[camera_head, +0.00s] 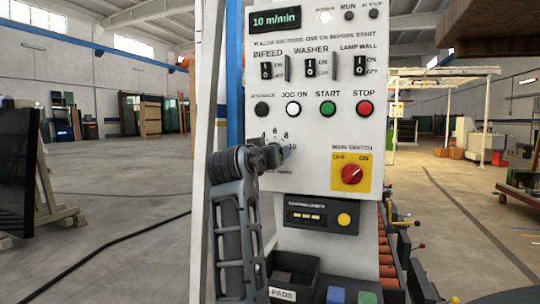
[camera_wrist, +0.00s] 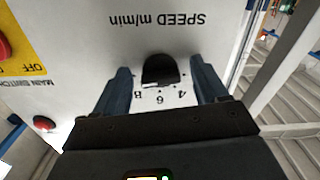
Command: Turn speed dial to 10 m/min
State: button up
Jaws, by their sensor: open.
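The speed dial (camera_wrist: 160,70) is a black knob under the upside-down "SPEED m/min" label in the wrist view. My gripper (camera_wrist: 161,80) is open, with one blue-grey finger on each side of the knob. Clear gaps show between the fingers and the knob. The scale marks 8, 6 and 4 are readable below it. The knob's pointer direction is hard to tell. The green display (camera_head: 276,20) reads "10 m/min".
The white control panel (camera_head: 225,120) has black switches above and a row of buttons, including green START (camera_head: 328,109) and red STOP (camera_head: 364,109). A red main switch (camera_head: 352,174) on yellow is right of the dial. A lower black box (camera_head: 318,216) juts below.

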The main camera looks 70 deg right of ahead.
jog(key=a, duration=0.7)
jog(key=shift+s+a, duration=0.3)
jog(key=shift+a, duration=0.1)
dwell(0.4)
